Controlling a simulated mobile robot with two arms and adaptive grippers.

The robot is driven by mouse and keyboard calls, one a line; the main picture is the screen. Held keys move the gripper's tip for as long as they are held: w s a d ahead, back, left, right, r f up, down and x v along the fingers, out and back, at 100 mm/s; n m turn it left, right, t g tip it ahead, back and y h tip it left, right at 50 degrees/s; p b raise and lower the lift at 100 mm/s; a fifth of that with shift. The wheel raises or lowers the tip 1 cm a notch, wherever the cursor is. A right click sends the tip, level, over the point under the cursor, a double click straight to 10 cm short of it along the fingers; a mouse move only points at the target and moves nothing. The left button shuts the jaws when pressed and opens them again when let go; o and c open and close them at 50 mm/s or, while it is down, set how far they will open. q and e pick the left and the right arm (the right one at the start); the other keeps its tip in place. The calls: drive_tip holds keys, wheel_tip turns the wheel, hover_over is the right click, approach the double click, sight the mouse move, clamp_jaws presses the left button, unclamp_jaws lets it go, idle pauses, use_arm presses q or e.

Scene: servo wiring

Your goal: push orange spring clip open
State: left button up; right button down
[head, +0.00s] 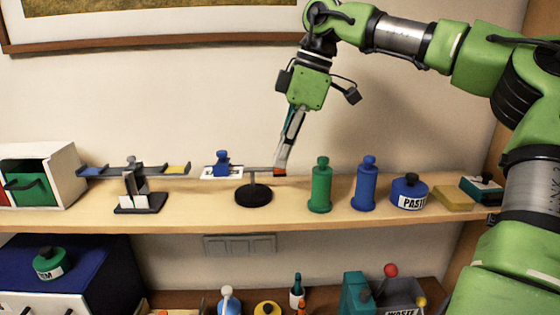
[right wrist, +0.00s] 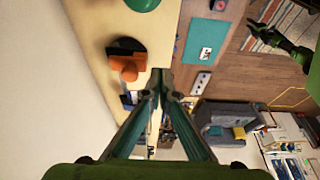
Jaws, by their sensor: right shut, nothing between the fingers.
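A small orange piece (head: 280,172), likely the orange spring clip, shows in the head view at the right end of a thin grey bar on a round black stand (head: 253,194). My right gripper (head: 281,165) reaches down to it from above, shut and empty. Its tips overlap the orange piece, and I cannot tell whether they touch. In the right wrist view the shut fingertips (right wrist: 161,76) are right of an orange knobbed object (right wrist: 126,66), whose identity is unclear. My left gripper is not in the head view.
On the shelf (head: 330,211), a green bottle (head: 320,186), a blue bottle (head: 364,185) and a paste jar (head: 409,192) stand to the right. A blue knobbed object (head: 222,163) and a balance-like stand (head: 139,184) are left. A waste bin (head: 400,296) is below.

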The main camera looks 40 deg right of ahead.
drive_tip(key=shift+f+b, duration=0.3)
drive_tip(key=shift+f, duration=0.2)
